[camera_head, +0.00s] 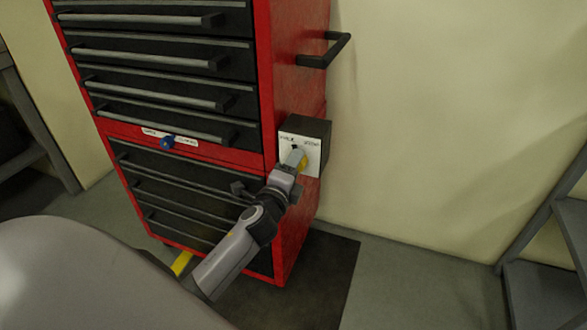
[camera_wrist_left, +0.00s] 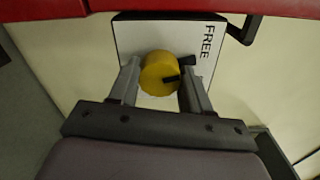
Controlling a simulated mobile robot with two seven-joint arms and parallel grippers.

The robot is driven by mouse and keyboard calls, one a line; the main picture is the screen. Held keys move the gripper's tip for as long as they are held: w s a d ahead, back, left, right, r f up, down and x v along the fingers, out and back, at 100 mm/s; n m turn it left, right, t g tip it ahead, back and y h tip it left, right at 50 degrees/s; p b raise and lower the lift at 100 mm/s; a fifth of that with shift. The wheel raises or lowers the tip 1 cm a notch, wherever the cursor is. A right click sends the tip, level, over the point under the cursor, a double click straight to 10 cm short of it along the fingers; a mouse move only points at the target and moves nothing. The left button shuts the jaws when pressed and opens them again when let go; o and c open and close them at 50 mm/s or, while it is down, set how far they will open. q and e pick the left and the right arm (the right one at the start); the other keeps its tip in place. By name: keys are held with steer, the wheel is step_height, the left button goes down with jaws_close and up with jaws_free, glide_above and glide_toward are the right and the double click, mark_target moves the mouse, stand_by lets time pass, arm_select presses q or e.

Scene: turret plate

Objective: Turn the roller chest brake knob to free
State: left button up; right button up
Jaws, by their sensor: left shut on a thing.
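The yellow brake knob (camera_head: 299,157) sits on a white plate (camera_head: 312,167) on the front of a dark box at the right side of the red roller chest. My left gripper (camera_head: 295,163) is at the knob. In the left wrist view its two fingers stand on either side of the yellow knob (camera_wrist_left: 157,70), shut on it. A black mark shows on the knob's face, toward the right finger. The word FREE stands on the plate above right of the knob there. The other plate word is too small to read in the head view. My right gripper is not in view.
The roller chest (camera_head: 291,99) has several black drawers with bar handles. A blue knob (camera_head: 167,142) with a white label is on its front. A black side handle (camera_head: 330,50) sticks out above the box. A dark mat (camera_head: 325,270) lies on the floor, and grey shelving (camera_head: 545,240) stands at right.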

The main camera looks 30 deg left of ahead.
arm_select(q)
steer(key=n, duration=0.5)
steer(key=shift+f+n, duration=0.1)
steer(key=shift+n, duration=0.2)
stand_by(0.4)
steer(key=o, duration=1.1)
steer(key=shift+c, duration=0.2)
steer(key=shift+s, duration=0.1)
steer(key=v, duration=0.7)
